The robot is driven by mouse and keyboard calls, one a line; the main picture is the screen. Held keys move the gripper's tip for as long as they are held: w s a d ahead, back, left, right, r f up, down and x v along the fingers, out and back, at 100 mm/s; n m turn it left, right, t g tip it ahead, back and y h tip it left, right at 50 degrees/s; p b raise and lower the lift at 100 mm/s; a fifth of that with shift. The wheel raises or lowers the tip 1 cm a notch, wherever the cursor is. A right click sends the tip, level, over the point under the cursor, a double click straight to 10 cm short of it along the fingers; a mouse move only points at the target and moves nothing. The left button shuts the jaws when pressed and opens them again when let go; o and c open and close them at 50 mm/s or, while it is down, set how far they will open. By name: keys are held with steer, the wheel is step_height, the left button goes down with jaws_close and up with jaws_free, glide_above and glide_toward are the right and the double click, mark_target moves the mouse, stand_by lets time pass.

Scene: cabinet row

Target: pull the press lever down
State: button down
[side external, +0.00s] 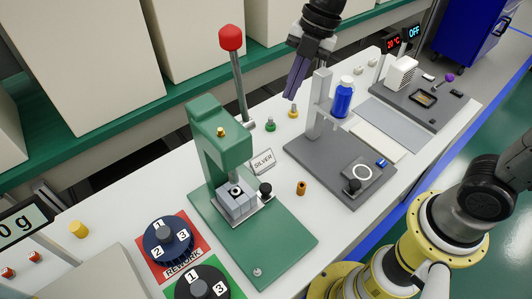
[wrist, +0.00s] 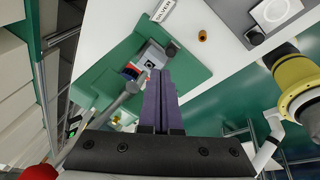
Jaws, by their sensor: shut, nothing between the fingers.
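The green press (side external: 215,143) stands on its green base plate (side external: 262,236). Its grey lever (side external: 239,85) rises steeply and ends in a red knob (side external: 231,38). In the wrist view the lever (wrist: 104,116) runs toward the lower left and the red knob (wrist: 40,172) is cut by the bottom edge. My gripper (side external: 291,96) is shut and empty, held in the air to the right of the lever and apart from it in the side view. Its purple fingers (wrist: 160,80) point down over the press in the wrist view.
A grey stand (side external: 320,105) with a blue bottle (side external: 343,98) is right of the press. A SILVER label (side external: 263,161) and an orange-brown cylinder (side external: 301,188) lie between them. Numbered dials (side external: 168,239) are at front left. Beige boxes (side external: 97,60) stand on the shelf behind.

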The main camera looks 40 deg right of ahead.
steer(key=a+f+n+g, duration=0.1)
steer(key=a+f+g, duration=0.15)
steer(key=f, duration=0.55)
steer(key=a+f+n+g, duration=0.15)
steer(key=a+f, duration=0.25)
steer(key=f, duration=0.5)
steer(key=s+d+r+m+t, duration=0.15)
steer(key=d+r, duration=0.25)
steer(key=r, duration=0.6)
steer(key=d+r+m+t, duration=0.2)
steer(key=d+r+t, duration=0.15)
steer(key=r, duration=0.65)
steer(key=s+d+r+m+t+h, duration=0.1)
steer(key=s+d+r+m+t, duration=0.1)
steer(key=s+d+r+m, duration=0.55)
steer(key=s+d+f+m+h, duration=0.1)
steer(key=s+f+m, duration=0.2)
steer(key=s+m, duration=0.3)
steer(key=s+d+f+m+t+h, duration=0.1)
steer(key=s+f+m, duration=0.3)
steer(key=m, duration=0.6)
steer(key=s+d, duration=0.1)
steer(key=s, duration=0.1)
steer(key=shift+s+d+f, duration=0.15)
steer(key=shift+s+d, duration=0.1)
steer(key=shift+s, duration=0.05)
